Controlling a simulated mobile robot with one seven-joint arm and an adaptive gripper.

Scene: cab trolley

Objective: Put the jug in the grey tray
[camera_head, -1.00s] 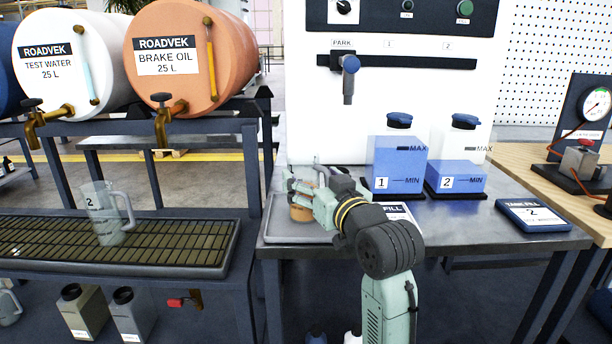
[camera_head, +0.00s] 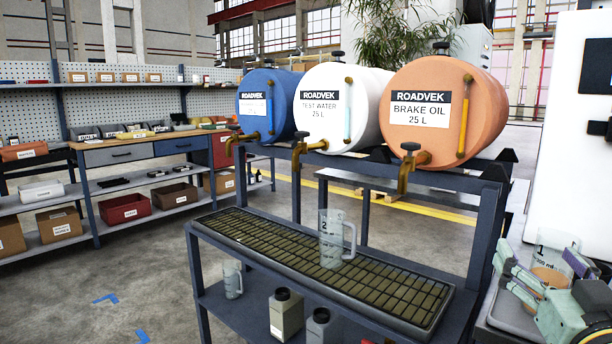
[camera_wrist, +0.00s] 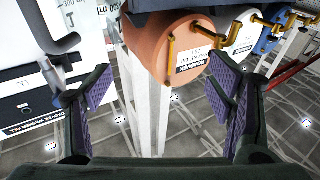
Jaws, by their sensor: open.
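A clear jug (camera_head: 556,249) marked 1, with amber liquid low in it, stands upright at the right edge of the head view. It is on or over the grey tray (camera_head: 507,312), of which only a part shows; my gripper hides the jug's base. My gripper (camera_head: 541,264) is open beside the jug, its fingers partly in front of it. In the wrist view my gripper (camera_wrist: 160,92) has its purple pads wide apart with nothing solid held between them. Part of a clear marked vessel shows at the upper left there. I cannot tell whether the fingers touch the jug.
Another jug (camera_head: 331,240), marked 2, stands empty on the drip grate (camera_head: 250,240). A brake oil drum (camera_head: 425,110), a test water drum (camera_head: 335,105) and a blue drum (camera_head: 262,105) lie above. Bottles (camera_head: 287,312) and a further jug (camera_head: 232,280) stand on the lower shelf.

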